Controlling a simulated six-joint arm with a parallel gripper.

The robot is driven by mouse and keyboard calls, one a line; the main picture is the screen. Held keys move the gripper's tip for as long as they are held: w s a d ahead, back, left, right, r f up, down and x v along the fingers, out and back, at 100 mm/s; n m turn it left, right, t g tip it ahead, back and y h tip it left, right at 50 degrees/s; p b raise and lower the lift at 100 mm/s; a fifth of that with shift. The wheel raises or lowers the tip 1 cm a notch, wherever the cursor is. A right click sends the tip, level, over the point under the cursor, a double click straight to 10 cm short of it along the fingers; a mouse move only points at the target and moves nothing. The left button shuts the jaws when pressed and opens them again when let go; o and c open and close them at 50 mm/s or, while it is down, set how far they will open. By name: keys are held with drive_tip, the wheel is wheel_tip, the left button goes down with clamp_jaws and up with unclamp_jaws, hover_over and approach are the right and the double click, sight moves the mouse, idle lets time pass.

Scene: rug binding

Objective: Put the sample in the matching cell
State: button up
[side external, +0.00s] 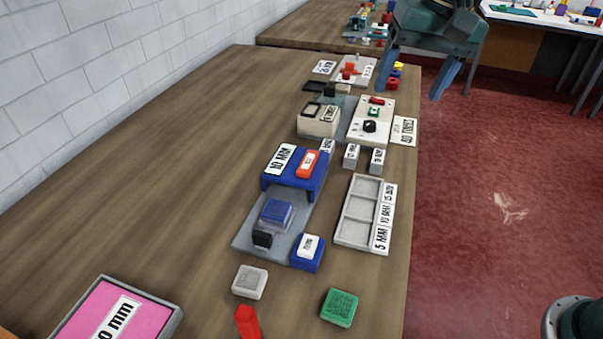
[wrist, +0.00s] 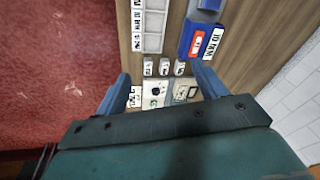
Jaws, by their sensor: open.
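The grey tray (side external: 360,212) has three cells in a row that look empty, with a label strip beside them reading 5 MM, 10 MM and 15 MM, partly blurred. It also shows in the wrist view (wrist: 153,42). A blue textured block (side external: 276,213) lies on the grey plate before the blue stand (side external: 318,180) marked 10 MM. A pale grey block (side external: 250,282) and a green block (side external: 340,307) lie on the table. I cannot tell which is the sample. My gripper (side external: 414,90) is open and empty, high beyond the tray; its fingers show in the wrist view (wrist: 162,76).
Small labelled grey blocks (side external: 351,156) stand just behind the tray. White devices (side external: 371,122) and a beige box (side external: 318,122) stand further back. A red piece (side external: 247,322) and a pink pad (side external: 100,313) are at the front. The table's left side is clear.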

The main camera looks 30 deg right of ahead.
drive_tip(key=w+a+f+m, duration=0.1)
drive_tip(key=w+a+f, duration=0.2)
drive_tip(key=a, duration=0.3)
drive_tip(key=w+a+f+m+g, duration=0.1)
drive_tip(key=w+a+f, duration=0.2)
drive_tip(key=a+f, duration=0.2)
drive_tip(key=w+a+f+m+g, duration=0.1)
drive_tip(key=w+a+f+m, duration=0.1)
drive_tip(key=a, duration=0.6)
wheel_tip(320, 180, down, 2)
drive_tip(key=shift+w+f+h, duration=0.15)
drive_tip(key=shift+w+h, duration=0.25)
drive_tip(key=shift+w, duration=0.2)
hover_over(276, 208)
drive_tip(key=shift+s+f, duration=0.1)
drive_tip(key=shift+f, duration=4.2)
drive_tip(key=shift+f, duration=0.1)
drive_tip(key=shift+f, duration=2.5)
drive_tip(key=shift+c, duration=0.2)
